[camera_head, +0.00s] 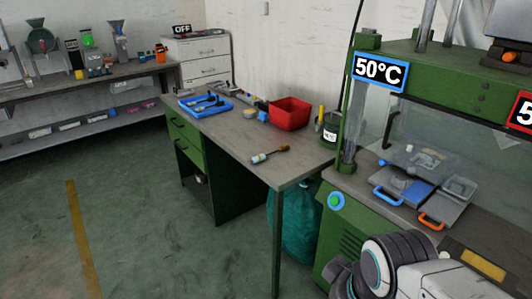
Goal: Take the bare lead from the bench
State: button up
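The bench (232,138) is a green desk with a grey-brown top in the middle of the view. A blue tray (187,111) with several dark, slim items in it lies on its far left part. I cannot tell for sure which thing is the bare lead; the dark items (208,101) in the tray are small and unclear. My arm is at the bottom right, well apart from the bench top. A dark part at its end (345,281) may be my gripper; its fingers cannot be made out.
A red bin (289,114), a dark labelled jar (330,133) and a brush-like tool (270,154) are on the bench. A green press with a 50°C sign (378,71) stands at right, with trays (403,183) on its table. Floor at left is clear.

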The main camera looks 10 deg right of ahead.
aim_at(255, 160)
jog(key=i+j+u, duration=0.1)
jog(key=i+j, duration=0.2)
jog(key=i, duration=0.25)
jog(key=i+j, duration=0.3)
jog(key=i, duration=0.25)
jog(key=i+j+u, duration=0.15)
jog(key=i+j, duration=0.15)
jog(key=i, duration=0.25)
jog(key=i+j, duration=0.2)
jog(key=i, duration=0.35)
jog(key=i+j+u, duration=0.15)
jog(key=i, duration=0.4)
